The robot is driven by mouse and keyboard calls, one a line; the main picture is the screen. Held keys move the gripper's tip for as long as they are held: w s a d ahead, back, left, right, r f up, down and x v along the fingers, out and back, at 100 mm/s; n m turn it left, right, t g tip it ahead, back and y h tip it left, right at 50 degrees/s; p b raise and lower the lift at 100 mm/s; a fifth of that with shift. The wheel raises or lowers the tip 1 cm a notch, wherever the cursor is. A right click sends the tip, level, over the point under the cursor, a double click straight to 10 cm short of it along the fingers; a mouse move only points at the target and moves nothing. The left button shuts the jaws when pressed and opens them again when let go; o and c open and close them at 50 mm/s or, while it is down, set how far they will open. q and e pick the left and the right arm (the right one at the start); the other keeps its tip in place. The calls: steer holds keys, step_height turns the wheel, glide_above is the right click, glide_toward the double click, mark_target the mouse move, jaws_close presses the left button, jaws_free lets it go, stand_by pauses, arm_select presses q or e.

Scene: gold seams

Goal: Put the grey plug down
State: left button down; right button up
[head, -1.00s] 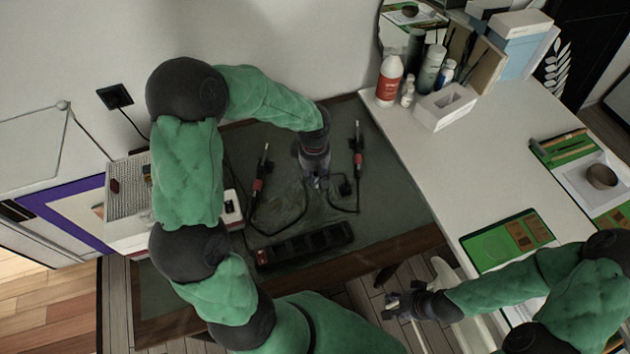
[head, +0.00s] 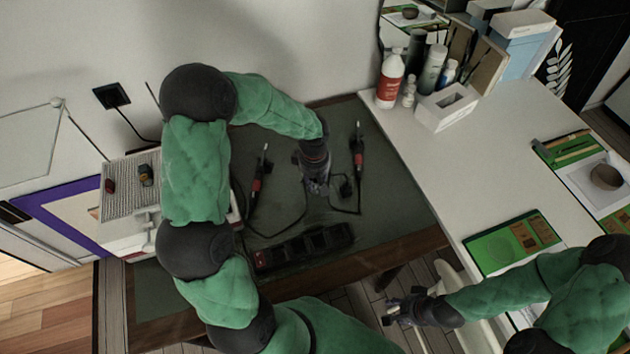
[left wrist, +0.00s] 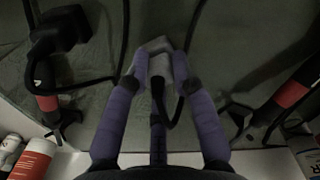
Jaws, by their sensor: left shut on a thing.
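The grey plug (left wrist: 158,47) is between the purple fingertips of my left gripper (left wrist: 160,68), which is shut on it, in the left wrist view. Its dark cable loops below it between the fingers. In the head view my left gripper (head: 317,188) points down over the dark green desk top (head: 385,215) and hides the plug. I cannot tell whether the plug touches the surface. My right gripper (head: 392,312) is open and empty, beyond the desk's front edge.
A black plug (head: 342,186) lies just right of my left gripper; it also shows in the left wrist view (left wrist: 62,30). Two red-banded soldering irons (head: 258,176) (head: 358,155) flank the gripper. A black power strip (head: 305,246) lies in front. Cables cross the desk.

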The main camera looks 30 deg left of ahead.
mark_target(315, 183)
arm_select(q)
steer(key=shift+f, duration=0.3)
steer(key=c, duration=1)
jaws_free()
steer(key=shift+c, duration=0.2)
steer(key=shift+r+p, duration=0.3)
steer(key=shift+r, duration=0.15)
step_height(315, 183, up, 12)
steer(key=p, duration=0.4)
steer(key=shift+r, duration=0.2)
steer(key=shift+s+f, duration=0.1)
steer(key=shift+s, duration=0.05)
